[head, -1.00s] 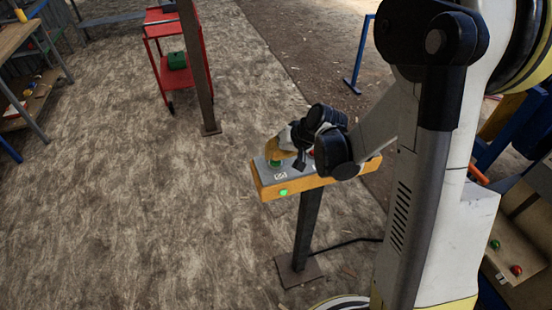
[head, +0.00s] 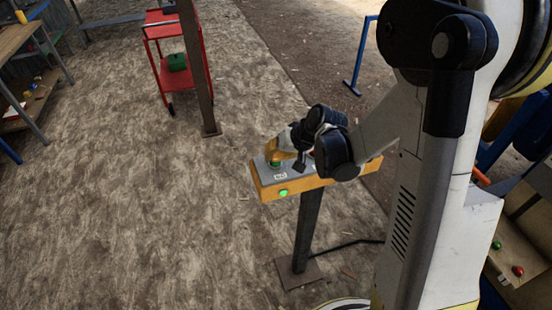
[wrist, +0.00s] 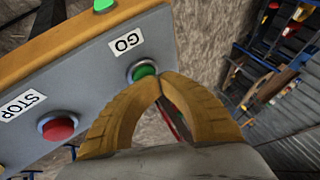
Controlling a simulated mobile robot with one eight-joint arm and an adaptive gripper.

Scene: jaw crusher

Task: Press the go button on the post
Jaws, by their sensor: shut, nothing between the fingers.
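The control box (head: 330,184) with yellow sides and a grey top sits on a dark post (head: 308,230). In the wrist view, the green go button (wrist: 144,71) sits in a metal ring beside the GO label (wrist: 127,42). The red stop button (wrist: 58,127) is further left beside the STOP label (wrist: 20,104). My gripper (wrist: 163,80) is shut and empty, its yellow fingertips together at the right edge of the green button. They overlap the button in the picture; whether they touch it I cannot tell. In the head view, my gripper (head: 275,158) is over the box's left end.
A green lamp (head: 283,193) shows on the box's front side. A brown column (head: 197,70) and a red cart (head: 170,65) stand behind. A cable (head: 345,243) runs from the post. The floor left of the post is clear.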

